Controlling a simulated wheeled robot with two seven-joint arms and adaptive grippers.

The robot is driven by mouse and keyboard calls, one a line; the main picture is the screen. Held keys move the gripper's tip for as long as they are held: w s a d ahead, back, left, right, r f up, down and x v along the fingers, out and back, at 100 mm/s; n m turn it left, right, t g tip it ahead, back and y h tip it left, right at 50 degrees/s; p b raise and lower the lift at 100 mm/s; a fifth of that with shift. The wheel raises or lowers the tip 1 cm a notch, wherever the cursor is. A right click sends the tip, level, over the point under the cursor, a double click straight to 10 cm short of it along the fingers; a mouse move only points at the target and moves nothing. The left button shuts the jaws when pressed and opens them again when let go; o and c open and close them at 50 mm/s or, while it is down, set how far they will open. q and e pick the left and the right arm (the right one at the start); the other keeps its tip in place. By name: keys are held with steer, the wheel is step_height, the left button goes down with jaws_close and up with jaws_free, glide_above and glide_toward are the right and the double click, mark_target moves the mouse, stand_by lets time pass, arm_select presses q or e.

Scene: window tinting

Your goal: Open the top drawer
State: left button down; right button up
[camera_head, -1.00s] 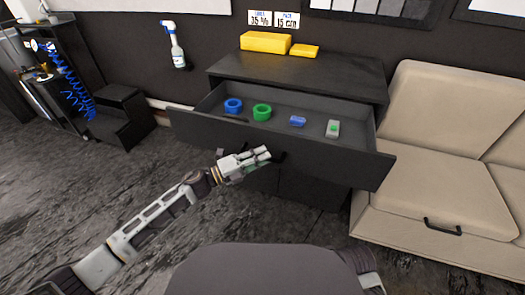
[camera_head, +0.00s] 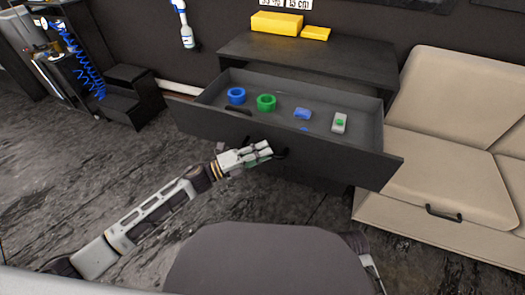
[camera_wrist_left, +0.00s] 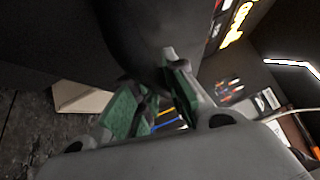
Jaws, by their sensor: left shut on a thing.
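The top drawer (camera_head: 345,164) of the dark cabinet (camera_head: 335,63) is pulled well out, and its inside shows from above. My left gripper (camera_head: 268,151) is at the middle of the drawer front, shut on the dark drawer handle (camera_head: 282,153). In the left wrist view, the green-padded fingers (camera_wrist_left: 158,98) sit against a dark shape. Inside the drawer lie a blue ring (camera_head: 236,95), a green ring (camera_head: 266,102), a small blue item (camera_head: 302,113) and a grey-and-green item (camera_head: 339,123). The right gripper does not show.
Yellow boxes (camera_head: 276,22) stand on the cabinet top. A beige sofa (camera_head: 440,120) is close on the right. A black step stool (camera_head: 137,95) and a rack with blue coiled hoses (camera_head: 75,70) are at the left. Dark floor (camera_head: 90,180) lies open at the front left.

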arm_select(q)
steer(key=c, duration=1.7)
jaws_free()
steer(key=shift+a, duration=0.1)
steer(key=shift+v, duration=5.9)
steer(key=shift+w+t, duration=0.1)
steer(key=shift+t, duration=0.2)
